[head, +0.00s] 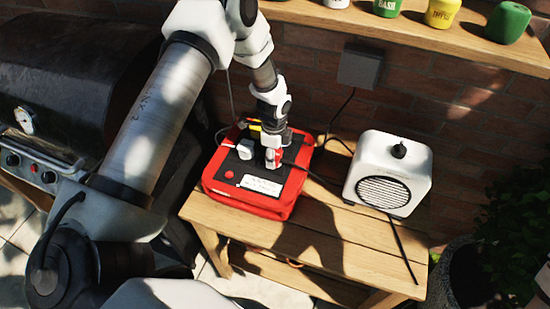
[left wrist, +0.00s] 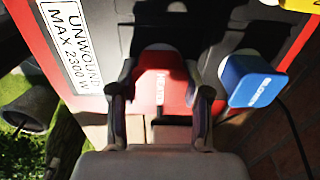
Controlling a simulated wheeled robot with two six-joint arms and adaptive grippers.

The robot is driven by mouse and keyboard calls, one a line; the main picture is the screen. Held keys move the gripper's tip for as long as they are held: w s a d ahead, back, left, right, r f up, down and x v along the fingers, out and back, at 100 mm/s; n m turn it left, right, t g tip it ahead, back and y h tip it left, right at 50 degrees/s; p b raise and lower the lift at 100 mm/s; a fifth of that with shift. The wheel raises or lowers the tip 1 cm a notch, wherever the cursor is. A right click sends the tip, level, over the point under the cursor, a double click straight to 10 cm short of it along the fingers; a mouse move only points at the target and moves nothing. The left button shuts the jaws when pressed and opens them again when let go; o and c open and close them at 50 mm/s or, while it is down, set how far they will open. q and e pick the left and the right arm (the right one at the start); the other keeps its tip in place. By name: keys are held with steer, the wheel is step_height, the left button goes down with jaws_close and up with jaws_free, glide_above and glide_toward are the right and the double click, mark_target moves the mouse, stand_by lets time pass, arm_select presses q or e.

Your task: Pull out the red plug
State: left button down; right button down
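The red plug (left wrist: 172,97), marked HEATER, sits at the red power box (head: 245,205); in the head view it shows only in part (head: 272,159) under my gripper. My left gripper (left wrist: 160,80) reaches down over it, one finger on each side. Both fingers lie against the plug's sides with no clear gap. The plug's front is hidden where it meets the box. A blue plug (left wrist: 253,80) stands close beside the right finger. My right gripper is not in view.
A white plug (head: 245,149) and a yellow plug (head: 254,127) are also on the box. A white heater (head: 390,172) stands to the right on the wooden table (head: 330,245). Black cables run beside the box. A brick wall and a shelf (head: 410,30) are behind.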

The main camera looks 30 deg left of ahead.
arm_select(q)
steer(key=shift+r+p, duration=2.2)
steer(key=shift+r, duration=0.8)
